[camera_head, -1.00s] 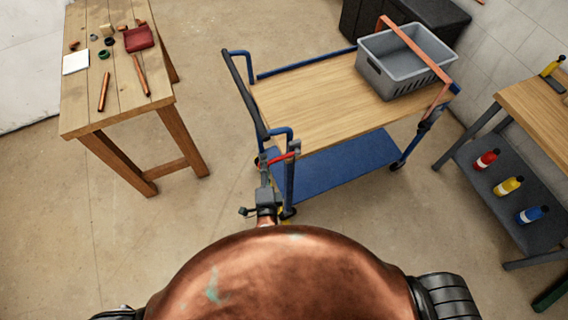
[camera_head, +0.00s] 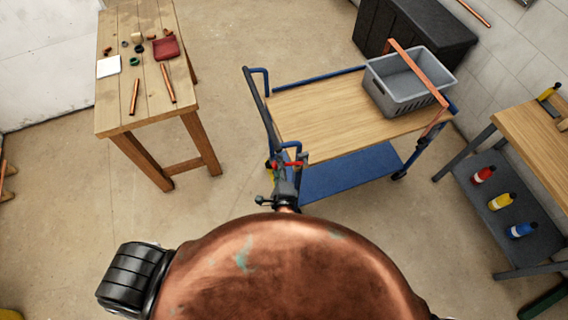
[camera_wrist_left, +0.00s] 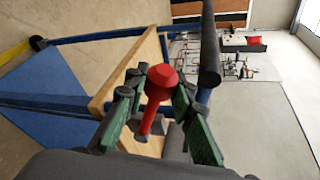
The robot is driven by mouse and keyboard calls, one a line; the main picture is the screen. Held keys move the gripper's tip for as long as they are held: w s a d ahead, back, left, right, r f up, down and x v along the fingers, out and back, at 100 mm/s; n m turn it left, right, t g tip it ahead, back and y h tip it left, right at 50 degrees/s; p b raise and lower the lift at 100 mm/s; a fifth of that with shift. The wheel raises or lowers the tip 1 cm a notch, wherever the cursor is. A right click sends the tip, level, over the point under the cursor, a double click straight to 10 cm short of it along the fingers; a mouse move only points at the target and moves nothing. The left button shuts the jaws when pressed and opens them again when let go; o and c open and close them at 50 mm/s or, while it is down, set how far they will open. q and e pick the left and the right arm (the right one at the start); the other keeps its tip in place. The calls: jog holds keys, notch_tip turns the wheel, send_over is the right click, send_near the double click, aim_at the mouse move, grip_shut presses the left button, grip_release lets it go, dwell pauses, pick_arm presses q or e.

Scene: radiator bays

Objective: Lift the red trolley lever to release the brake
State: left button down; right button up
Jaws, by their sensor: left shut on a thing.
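The red trolley lever (camera_head: 291,163) is at the near left corner of the blue-framed trolley (camera_head: 325,115), beside a blue upright. In the head view it lies roughly level across the picture. My left gripper (camera_head: 286,172) is at the lever and shut on it. In the left wrist view the lever (camera_wrist_left: 158,88), with its wide red knob, stands between the two green-padded fingers (camera_wrist_left: 157,108). The lever's base is partly hidden by the gripper. My right gripper is not in view.
A grey crate (camera_head: 397,99) with a copper pipe (camera_head: 417,71) across it stands on the trolley. A wooden table (camera_head: 118,95) with small parts is at the left. A shelf (camera_head: 535,237) with bottles is at the right. Open floor lies between table and trolley.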

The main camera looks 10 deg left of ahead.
pick_arm(q)
jog(key=shift+a+r, duration=0.1)
jog(key=shift+r, duration=0.05)
jog(key=c, duration=1.6)
grip_release()
jog(key=v, duration=0.7)
jog(key=shift+s, duration=0.2)
